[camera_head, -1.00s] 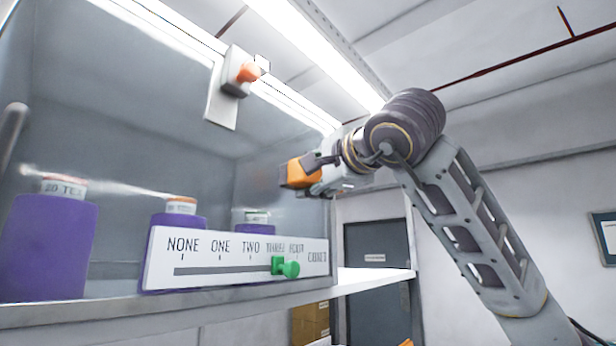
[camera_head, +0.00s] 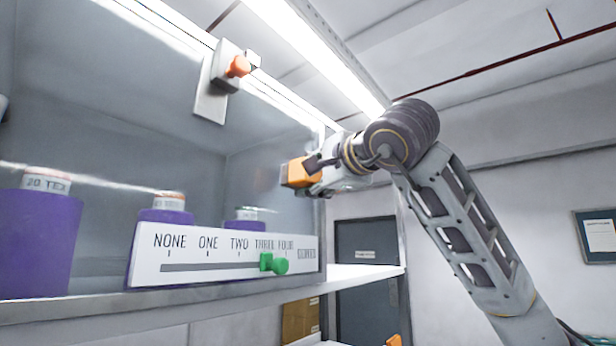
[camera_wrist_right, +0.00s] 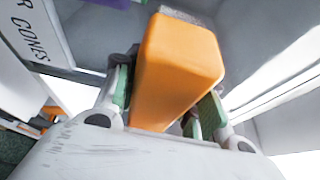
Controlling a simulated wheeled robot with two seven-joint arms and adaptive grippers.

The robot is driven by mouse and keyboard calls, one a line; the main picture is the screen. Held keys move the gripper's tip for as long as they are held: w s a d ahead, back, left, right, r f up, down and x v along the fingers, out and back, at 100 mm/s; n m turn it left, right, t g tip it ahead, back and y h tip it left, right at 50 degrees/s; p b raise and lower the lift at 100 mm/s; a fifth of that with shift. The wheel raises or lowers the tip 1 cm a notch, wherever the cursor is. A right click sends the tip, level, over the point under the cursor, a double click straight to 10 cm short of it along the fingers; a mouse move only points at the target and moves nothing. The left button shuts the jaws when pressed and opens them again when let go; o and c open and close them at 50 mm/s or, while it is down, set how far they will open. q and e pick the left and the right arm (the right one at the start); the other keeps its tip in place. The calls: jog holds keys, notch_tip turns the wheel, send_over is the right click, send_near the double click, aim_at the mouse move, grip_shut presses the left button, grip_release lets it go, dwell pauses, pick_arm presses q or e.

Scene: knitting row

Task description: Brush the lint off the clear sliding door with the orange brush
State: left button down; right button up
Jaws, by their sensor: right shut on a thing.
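The orange brush (camera_head: 299,172) is held at the right end of the clear sliding door (camera_head: 120,110), in front of the cabinet. My right gripper (camera_head: 315,168) is shut on it. In the right wrist view, the brush (camera_wrist_right: 178,65) sits between the fingers (camera_wrist_right: 165,100), its grey bristles at the far end pointing away from me. The bristles look close to the pane, but I cannot tell whether they touch it. I cannot make out lint clearly on the pane now. My left gripper is not in view.
Several purple yarn cones (camera_head: 38,240) stand behind the pane. A white scale plate (camera_head: 225,256) with a green slider knob (camera_head: 275,263) runs along the shelf front. An orange knob (camera_head: 238,66) on a white plate is higher up. A grey door (camera_head: 367,265) stands beyond.

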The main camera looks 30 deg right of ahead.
aim_at(289, 172)
jog(key=shift+w+d, duration=0.3)
jog(key=shift+d, duration=0.35)
jog(key=shift+a, duration=0.15)
jog(key=shift+s+a+p, duration=0.2)
jog(key=shift+s+a, duration=0.15)
jog(key=shift+a, duration=0.45)
jog(key=shift+s+a+p, duration=0.2)
jog(key=shift+s+a, duration=0.15)
jog(key=shift+a, duration=0.4)
jog(key=shift+a, duration=0.15)
jog(key=shift+s+a, duration=0.2)
jog(key=shift+a, duration=0.15)
jog(key=shift+s+a, duration=0.25)
jog(key=shift+a, duration=0.35)
jog(key=shift+s+a, duration=0.25)
jog(key=shift+a, duration=0.35)
jog(key=shift+a, duration=0.15)
jog(key=shift+s+a+p, duration=0.25)
jog(key=shift+s+a, duration=0.1)
jog(key=shift+a, duration=0.4)
jog(key=shift+s+a+p, duration=0.2)
jog(key=shift+s+a, duration=0.15)
jog(key=shift+a, duration=0.4)
